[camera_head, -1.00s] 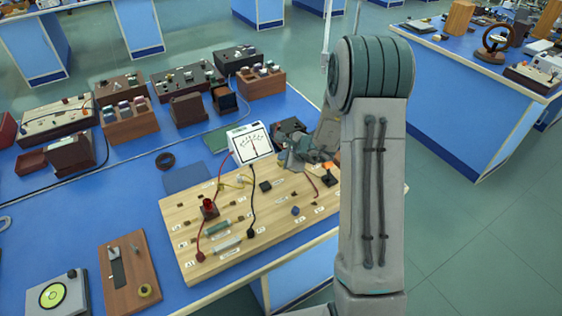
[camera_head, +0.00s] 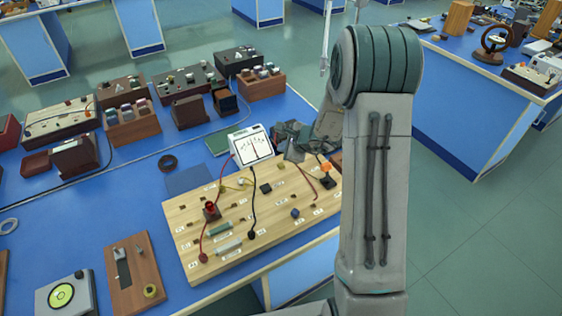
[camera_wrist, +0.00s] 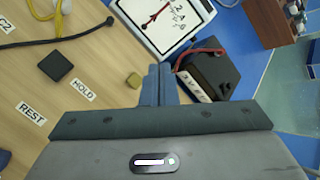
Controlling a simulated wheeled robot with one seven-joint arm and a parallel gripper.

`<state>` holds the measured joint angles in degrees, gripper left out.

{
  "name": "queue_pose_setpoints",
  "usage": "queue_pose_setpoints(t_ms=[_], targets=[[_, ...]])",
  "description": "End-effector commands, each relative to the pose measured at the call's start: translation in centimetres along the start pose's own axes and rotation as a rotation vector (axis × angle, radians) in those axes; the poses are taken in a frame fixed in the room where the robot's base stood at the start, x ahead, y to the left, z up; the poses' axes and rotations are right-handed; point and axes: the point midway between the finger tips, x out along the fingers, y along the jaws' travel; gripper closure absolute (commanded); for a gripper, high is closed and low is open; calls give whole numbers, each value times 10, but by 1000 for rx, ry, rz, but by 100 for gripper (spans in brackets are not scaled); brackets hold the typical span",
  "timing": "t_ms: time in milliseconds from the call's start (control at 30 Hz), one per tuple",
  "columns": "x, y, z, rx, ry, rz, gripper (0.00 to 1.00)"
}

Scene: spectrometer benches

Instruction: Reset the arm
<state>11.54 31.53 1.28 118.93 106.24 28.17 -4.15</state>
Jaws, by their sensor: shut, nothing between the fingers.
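My arm stands upright on the right of the head view and bends down behind to my gripper (camera_head: 293,153), which is over the far right part of the wooden circuit board (camera_head: 274,208). In the wrist view the two fingers (camera_wrist: 161,80) are pressed together, with nothing between them. A small brass-coloured block (camera_wrist: 134,80) lies left of the fingers, and a black square block (camera_wrist: 55,66) lies farther left on the board, near the HOLD and REST labels. The white analogue meter (camera_wrist: 160,22) is beyond the fingertips.
A black box with a red lead (camera_wrist: 211,72) is close to the right of the fingers. Red and black leads run from the meter across the board, which also bears a red terminal (camera_head: 211,209). Wooden boxes (camera_head: 134,122) line the back of the blue bench.

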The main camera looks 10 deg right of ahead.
Motion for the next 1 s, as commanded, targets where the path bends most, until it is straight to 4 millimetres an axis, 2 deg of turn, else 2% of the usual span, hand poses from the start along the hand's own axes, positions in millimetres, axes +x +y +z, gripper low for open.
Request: queue_pose_setpoints(t_ms=[500, 633, 767, 900, 1000], targets=[[-2, -2, 2, -1, 0, 0, 100], [-12, -2, 14, -55, -19, 8, 100], [-40, 3, 47, -222, -70, 36, 100], [-84, 20, 87, -479, -132, 92, 100], [-116, 38, 108, -663, -163, 140, 100]])
